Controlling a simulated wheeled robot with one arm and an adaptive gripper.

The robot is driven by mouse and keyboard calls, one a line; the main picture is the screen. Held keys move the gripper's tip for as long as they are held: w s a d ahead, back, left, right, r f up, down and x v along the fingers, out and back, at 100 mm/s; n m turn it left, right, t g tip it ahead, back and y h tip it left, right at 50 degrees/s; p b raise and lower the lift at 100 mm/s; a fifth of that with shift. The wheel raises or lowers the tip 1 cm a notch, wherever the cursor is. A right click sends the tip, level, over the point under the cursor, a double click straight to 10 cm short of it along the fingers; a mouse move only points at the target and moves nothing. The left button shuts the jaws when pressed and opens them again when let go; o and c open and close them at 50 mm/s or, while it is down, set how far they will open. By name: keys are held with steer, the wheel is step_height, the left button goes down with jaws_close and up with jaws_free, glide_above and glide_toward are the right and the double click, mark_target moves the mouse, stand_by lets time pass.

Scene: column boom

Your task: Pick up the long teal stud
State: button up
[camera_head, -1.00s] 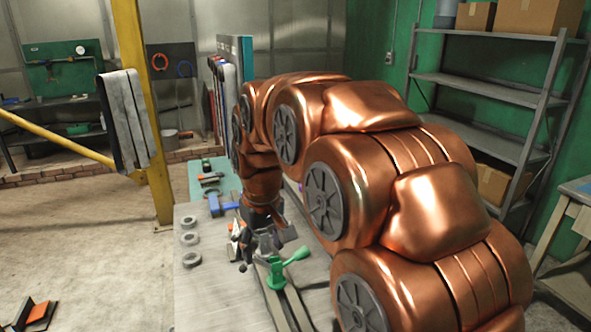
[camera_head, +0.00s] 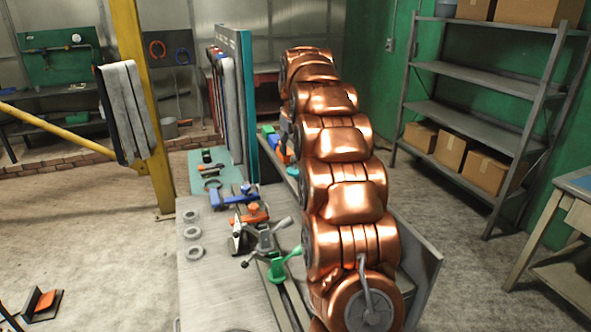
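I cannot make out a long teal stud for certain. A tall teal upright panel (camera_head: 247,105) stands at the far end of the bench, with several long upright pieces in grey, blue and red (camera_head: 222,100) beside its left face. My copper arm stretches away from the camera along the right side of the bench, its far end right of the teal panel. My gripper is hidden behind the arm, so its opening and what it holds do not show.
The bench (camera_head: 215,290) carries grey rings (camera_head: 193,233), a green-handled clamp (camera_head: 279,266), a blue tool (camera_head: 230,197) and an orange piece (camera_head: 250,214). Small coloured blocks (camera_head: 270,140) lie right of the panel. Grey shelving (camera_head: 480,125) stands right; a yellow post (camera_head: 140,100) stands left.

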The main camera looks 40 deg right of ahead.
mark_target(295, 160)
steer(key=shift+w+d+f, duration=0.1)
steer(key=shift+w+d, duration=0.05)
steer(key=shift+d, duration=0.05)
steer(key=shift+p+x, duration=0.6)
steer(key=shift+x, duration=0.6)
steer(key=shift+d+f+p, duration=0.35)
steer(key=shift+f+p, duration=0.35)
steer(key=shift+p, duration=0.15)
steer(key=p+x, duration=0.1)
steer(key=x, duration=0.2)
steer(key=shift+d+f, duration=0.1)
steer(key=shift+f, duration=0.2)
jaws_close()
